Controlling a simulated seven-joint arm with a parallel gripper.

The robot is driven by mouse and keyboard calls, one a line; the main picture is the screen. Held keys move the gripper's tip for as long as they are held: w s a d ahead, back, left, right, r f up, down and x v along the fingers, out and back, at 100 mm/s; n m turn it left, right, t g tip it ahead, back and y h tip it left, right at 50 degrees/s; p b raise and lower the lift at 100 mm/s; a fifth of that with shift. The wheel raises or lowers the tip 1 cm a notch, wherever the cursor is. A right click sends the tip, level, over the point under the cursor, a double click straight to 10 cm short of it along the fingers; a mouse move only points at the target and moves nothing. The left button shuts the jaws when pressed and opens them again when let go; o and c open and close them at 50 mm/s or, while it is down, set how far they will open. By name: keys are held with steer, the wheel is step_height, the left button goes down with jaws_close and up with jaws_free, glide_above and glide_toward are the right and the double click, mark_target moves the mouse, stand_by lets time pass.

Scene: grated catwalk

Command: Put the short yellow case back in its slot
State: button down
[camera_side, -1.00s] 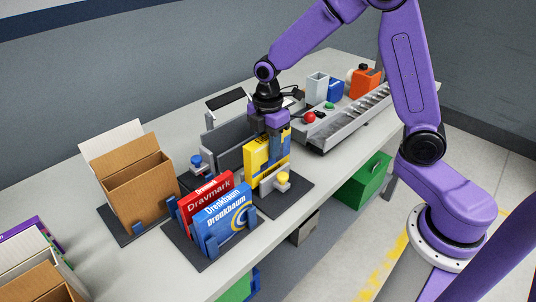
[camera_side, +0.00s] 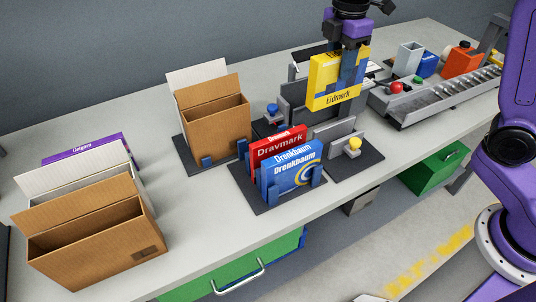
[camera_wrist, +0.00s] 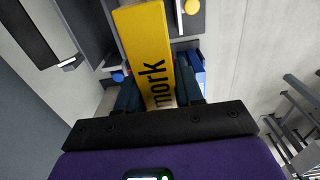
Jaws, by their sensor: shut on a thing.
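The yellow case (camera_side: 326,82), labelled "Eidmark", hangs upright in my gripper (camera_side: 352,68), above the grey fixture. My gripper is shut on it; in the wrist view the case (camera_wrist: 148,50) sits between the two dark fingers (camera_wrist: 158,95). A dark rack (camera_side: 262,196) with blue posts stands in front and to the left, holding a red "Dravmark" case (camera_side: 276,148) and blue "Drenkbaum" cases (camera_side: 292,172) upright. I cannot tell from the side view whether a gap lies between them. The case is apart from the rack.
The grey fixture (camera_side: 335,132) has a yellow knob (camera_side: 353,144) and a blue knob (camera_side: 272,109). Cardboard holders (camera_side: 218,125) stand left of the rack, with more (camera_side: 95,235) at the front left. A metal conveyor (camera_side: 450,95) is at the right.

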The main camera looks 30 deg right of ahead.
steer(key=w+a, duration=0.4)
steer(key=a, duration=1.1)
step_height(320, 180, down, 15)
steer(key=shift+w+a+f, duration=0.15)
steer(key=shift+a, duration=0.15)
steer(key=shift+f, duration=0.1)
steer(key=c, duration=0.7)
jaws_free()
steer(key=shift+f, duration=0.1)
step_height(320, 180, up, 12)
steer(key=shift+r, duration=0.2)
